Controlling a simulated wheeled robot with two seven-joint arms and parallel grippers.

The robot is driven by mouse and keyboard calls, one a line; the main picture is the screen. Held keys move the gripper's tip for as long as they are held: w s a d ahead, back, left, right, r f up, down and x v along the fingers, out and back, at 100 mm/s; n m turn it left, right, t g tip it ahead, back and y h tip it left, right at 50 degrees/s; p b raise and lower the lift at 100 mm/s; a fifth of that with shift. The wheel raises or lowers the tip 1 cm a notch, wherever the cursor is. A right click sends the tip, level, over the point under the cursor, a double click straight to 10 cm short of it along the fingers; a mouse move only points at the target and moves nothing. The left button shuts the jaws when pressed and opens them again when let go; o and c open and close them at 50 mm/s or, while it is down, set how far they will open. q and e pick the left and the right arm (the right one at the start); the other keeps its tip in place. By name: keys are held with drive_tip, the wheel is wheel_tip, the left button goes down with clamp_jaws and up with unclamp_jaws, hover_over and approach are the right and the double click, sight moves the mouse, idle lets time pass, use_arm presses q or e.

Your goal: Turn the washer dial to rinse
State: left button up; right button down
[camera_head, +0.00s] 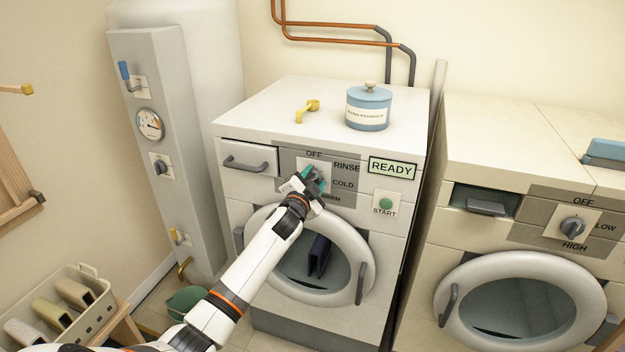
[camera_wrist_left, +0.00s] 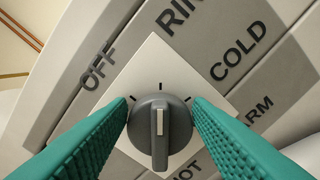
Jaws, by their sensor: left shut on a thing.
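The washer (camera_head: 250,110) is the white machine in the middle of the head view. Its grey dial (camera_wrist_left: 160,152) sits on a white square plate (camera_wrist_left: 165,62), with OFF, RINSE, COLD, WARM and HOT around it. The white mark on the dial points up in the left wrist view, toward the tick on the RINSE side. My left gripper (camera_head: 311,181) is at the washer's panel, its teal fingers shut on the dial from both sides. The gripper hides most of the dial in the head view. My right gripper is not in view.
A READY display (camera_head: 393,168) and a green START button (camera_head: 386,203) are right of the dial. A blue jar (camera_head: 368,108) and a yellow scoop (camera_head: 307,110) stand on top. The round door (camera_head: 345,238) lies below. A second machine (camera_head: 480,135) is at right.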

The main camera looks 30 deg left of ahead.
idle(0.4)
use_arm(q)
drive_tip(key=o, duration=1)
drive_tip(key=shift+c, duration=0.2)
drive_tip(key=v, duration=1.2)
drive_tip(key=shift+b, duration=0.35)
drive_tip(key=shift+f, duration=0.15)
